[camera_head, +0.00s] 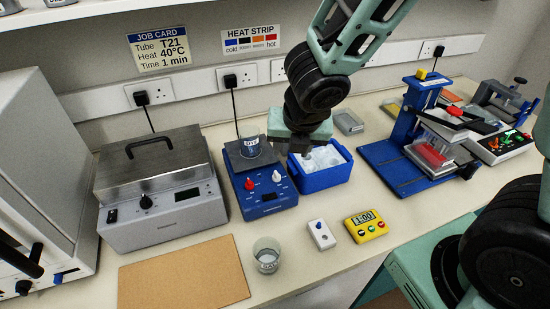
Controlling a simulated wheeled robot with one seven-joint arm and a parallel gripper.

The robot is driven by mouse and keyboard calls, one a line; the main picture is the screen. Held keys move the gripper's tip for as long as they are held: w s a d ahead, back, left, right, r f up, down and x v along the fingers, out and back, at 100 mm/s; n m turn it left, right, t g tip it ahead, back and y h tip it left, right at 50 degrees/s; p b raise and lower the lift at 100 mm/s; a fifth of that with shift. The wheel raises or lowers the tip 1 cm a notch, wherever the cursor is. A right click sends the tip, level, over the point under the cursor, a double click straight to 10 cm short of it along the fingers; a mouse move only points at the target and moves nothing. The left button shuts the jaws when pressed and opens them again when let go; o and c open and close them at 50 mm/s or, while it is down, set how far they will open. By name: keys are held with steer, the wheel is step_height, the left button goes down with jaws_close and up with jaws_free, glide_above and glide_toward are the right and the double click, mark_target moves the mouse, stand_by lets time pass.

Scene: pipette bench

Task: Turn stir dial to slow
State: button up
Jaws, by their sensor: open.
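The blue hotplate stirrer (264,200) stands mid-bench with a dark square top plate. On its sloped front are a red dial (250,184) and a white dial (277,176); their labels are too small to read, so I cannot tell which one is the stir dial. A beaker with blue contents and a white label (250,146) stands on the plate. My gripper (301,147) is behind and right of the dials, over the back of the blue ice box, apart from both dials. It is open; its fingertips are hard to make out.
The blue ice box (322,182) stands close right of the stirrer. A grey lidded bath (160,232) is at left. An empty beaker (267,256), a small white box (321,234) and a yellow timer (366,226) are in front. A brown board (185,275) lies at front left.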

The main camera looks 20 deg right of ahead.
steer(key=w+n, duration=0.2)
steer(key=n, duration=0.2)
steer(key=b, duration=1)
glide_toward(277, 174)
steer(key=x, duration=0.9)
steer(key=shift+w+r, duration=0.1)
jaws_close()
